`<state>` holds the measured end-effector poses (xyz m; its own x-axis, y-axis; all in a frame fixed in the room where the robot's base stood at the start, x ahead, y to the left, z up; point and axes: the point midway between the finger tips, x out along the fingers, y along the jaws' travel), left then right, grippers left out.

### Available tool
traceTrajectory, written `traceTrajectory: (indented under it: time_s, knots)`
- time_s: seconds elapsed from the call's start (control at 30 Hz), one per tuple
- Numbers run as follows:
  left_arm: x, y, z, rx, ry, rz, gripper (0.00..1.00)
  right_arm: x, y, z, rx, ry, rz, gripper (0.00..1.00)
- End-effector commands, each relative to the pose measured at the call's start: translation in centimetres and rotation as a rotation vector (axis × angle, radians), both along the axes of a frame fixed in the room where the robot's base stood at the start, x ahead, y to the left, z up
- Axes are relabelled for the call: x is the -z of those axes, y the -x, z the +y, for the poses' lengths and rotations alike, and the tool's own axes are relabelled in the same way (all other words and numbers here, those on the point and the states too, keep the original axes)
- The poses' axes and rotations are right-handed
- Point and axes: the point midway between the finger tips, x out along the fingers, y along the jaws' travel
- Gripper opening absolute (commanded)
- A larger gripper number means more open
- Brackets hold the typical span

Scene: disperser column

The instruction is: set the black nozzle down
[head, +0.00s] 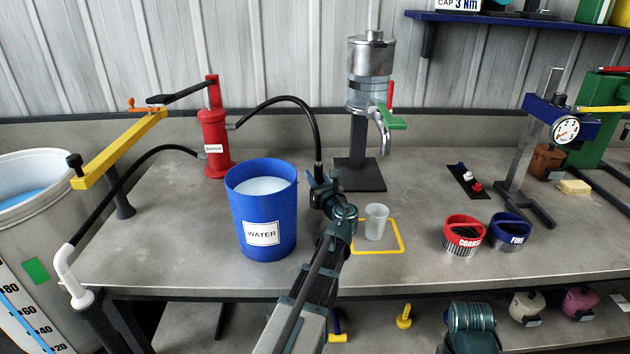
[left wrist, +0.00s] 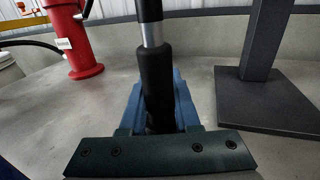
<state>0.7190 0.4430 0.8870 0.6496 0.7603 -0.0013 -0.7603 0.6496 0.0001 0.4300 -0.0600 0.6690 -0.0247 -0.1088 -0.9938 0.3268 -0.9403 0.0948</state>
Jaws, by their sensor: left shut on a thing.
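The black nozzle (head: 318,169) is at the end of the black hose that arches over from the red pump (head: 214,140). My left gripper (head: 325,189) is shut on it and holds it upright, to the right of the blue water bucket (head: 262,240) in the head view. In the left wrist view the nozzle (left wrist: 156,92) stands between the blue fingers (left wrist: 158,108), with a metal collar above its black grip. Its lower end is hidden by the gripper. My right gripper is not in view.
A clear cup (head: 376,222) stands in a yellow square outline (head: 400,249). Behind is the disperser column (head: 370,75) on its dark base (head: 360,176), also in the left wrist view (left wrist: 275,103). Red (head: 463,232) and blue (head: 510,230) pots stand right. Bench space between pump and column is clear.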

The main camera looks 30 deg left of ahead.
Motion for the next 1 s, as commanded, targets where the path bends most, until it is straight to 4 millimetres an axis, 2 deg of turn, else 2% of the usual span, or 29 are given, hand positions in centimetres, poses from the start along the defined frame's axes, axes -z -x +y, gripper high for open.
traceTrajectory:
  time_s: [0.27, 0.3, 0.43, 0.8, 1.0]
  knots:
    - [0.4, 0.0, 0.0, 0.000, 0.000, 0.000, 0.00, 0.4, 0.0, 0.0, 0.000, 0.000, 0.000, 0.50]
    - [0.2, 0.0, 0.0, 0.000, 0.000, 0.000, 0.38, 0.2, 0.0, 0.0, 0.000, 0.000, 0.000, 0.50]
    - [0.2, 0.0, 0.0, 0.000, 0.000, 0.000, 0.60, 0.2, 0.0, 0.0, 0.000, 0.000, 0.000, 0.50]
    - [-0.4, 0.0, 0.0, 0.000, 0.000, 0.000, 0.60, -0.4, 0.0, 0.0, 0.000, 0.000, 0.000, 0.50]
    - [-0.1, 2.6, -2.7, 0.003, 0.000, 0.000, 0.60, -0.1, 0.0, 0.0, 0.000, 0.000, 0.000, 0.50]
